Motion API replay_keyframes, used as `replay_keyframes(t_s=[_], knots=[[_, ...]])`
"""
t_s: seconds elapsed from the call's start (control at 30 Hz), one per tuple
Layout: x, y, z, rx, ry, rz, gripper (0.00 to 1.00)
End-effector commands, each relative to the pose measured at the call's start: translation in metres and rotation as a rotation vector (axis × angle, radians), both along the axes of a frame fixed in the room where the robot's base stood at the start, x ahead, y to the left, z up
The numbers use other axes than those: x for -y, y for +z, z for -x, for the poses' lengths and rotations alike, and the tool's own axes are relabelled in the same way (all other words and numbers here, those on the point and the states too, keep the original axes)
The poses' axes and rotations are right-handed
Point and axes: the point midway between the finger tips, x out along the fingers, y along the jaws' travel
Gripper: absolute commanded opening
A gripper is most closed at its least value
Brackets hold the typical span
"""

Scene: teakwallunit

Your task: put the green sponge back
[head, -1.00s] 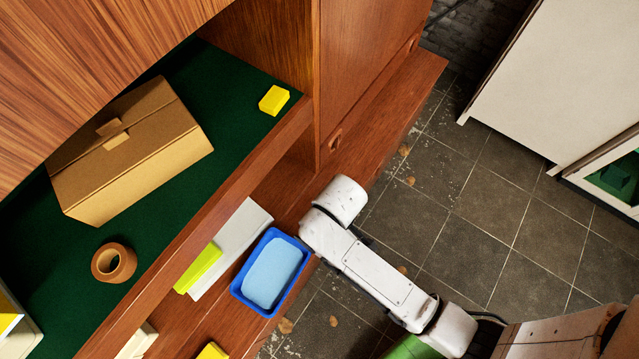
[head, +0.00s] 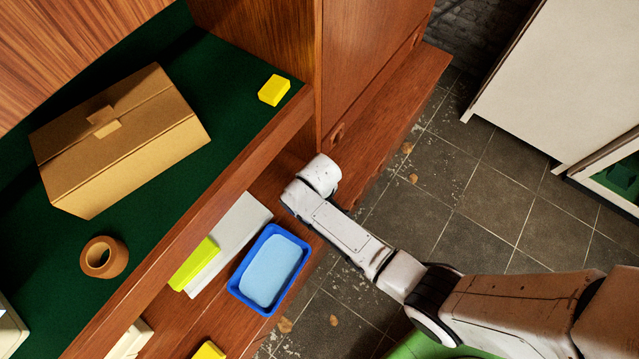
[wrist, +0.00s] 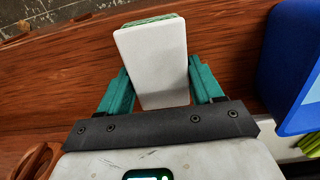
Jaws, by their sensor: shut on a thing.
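My gripper (wrist: 157,72) shows in the wrist view with teal fingers on both sides of a white block with a green layer at its far end, which looks like the green sponge (wrist: 153,62). The gripper is shut on it and holds it over the reddish wood ledge (wrist: 225,50). In the head view my fingers and the held sponge are hidden behind the end of my arm, which is just to the upper right of the blue tray (head: 238,285).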

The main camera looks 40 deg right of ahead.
Motion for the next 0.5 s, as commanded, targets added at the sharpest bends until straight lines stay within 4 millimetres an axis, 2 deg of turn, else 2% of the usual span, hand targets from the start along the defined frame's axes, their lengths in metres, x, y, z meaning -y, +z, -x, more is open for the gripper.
replay_keyframes(t_s=[0.37,0.4,0.5], knots=[[-0.0001,-0.0042,-0.0001,0.001,0.000,0.000,0.46],[-0.0001,-0.0029,-0.0001,0.001,0.000,0.000,0.69],[-0.0002,-0.0028,0.0000,0.001,0.000,0.000,0.79]])
